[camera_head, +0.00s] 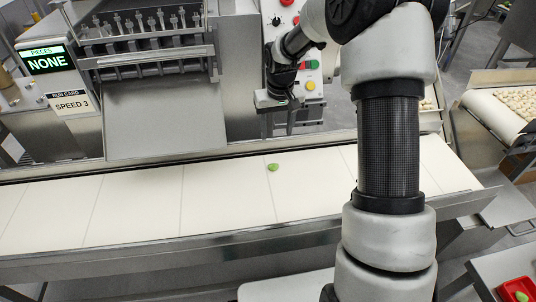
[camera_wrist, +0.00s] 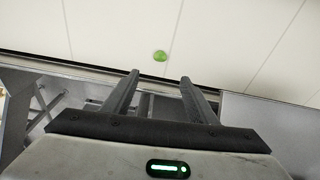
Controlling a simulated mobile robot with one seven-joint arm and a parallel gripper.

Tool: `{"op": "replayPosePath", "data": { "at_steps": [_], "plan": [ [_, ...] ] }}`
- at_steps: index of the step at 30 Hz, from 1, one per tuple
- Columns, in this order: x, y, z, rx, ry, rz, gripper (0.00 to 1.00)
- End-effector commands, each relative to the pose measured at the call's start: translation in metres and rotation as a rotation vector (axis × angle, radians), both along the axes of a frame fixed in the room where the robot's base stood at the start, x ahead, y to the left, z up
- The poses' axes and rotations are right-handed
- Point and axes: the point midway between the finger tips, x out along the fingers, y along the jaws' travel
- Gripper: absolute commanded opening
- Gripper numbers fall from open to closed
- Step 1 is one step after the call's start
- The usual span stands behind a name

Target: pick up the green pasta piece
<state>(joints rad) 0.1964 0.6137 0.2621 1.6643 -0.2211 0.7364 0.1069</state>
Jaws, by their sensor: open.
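The green pasta piece (camera_head: 273,167) is small and rounded and lies alone on the cream conveyor belt (camera_head: 140,200), near the belt's far half. In the wrist view the green piece (camera_wrist: 160,56) shows beyond the fingertips, roughly centred between them. My gripper (camera_wrist: 158,78) is open, its two dark fingers apart with nothing between them. In the head view my gripper (camera_head: 284,122) hangs over the far side of the belt by the machine, apart from the pasta piece; its fingers are small there.
A metal machine with a sloping chute (camera_head: 165,118) stands behind the belt. A control panel (camera_head: 297,60) with buttons is behind my gripper. A red tray (camera_head: 518,290) with a green piece is at lower right. A side conveyor (camera_head: 492,112) carries pale pieces. The belt's left is clear.

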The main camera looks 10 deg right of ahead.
Motion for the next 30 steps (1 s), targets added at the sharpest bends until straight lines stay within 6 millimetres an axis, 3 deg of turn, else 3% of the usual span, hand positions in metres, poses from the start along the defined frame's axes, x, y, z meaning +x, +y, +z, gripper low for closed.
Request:
{"op": "replayPosePath", "data": {
  "at_steps": [5, 18, 30],
  "plan": [
    [0.005, 0.001, -0.022, 0.006, 0.006, -0.001, 0.53],
    [0.018, 0.002, -0.111, 0.005, 0.006, 0.0, 0.53],
    [0.022, 0.001, -0.141, 0.005, 0.005, -0.001, 0.53]
  ]
}}
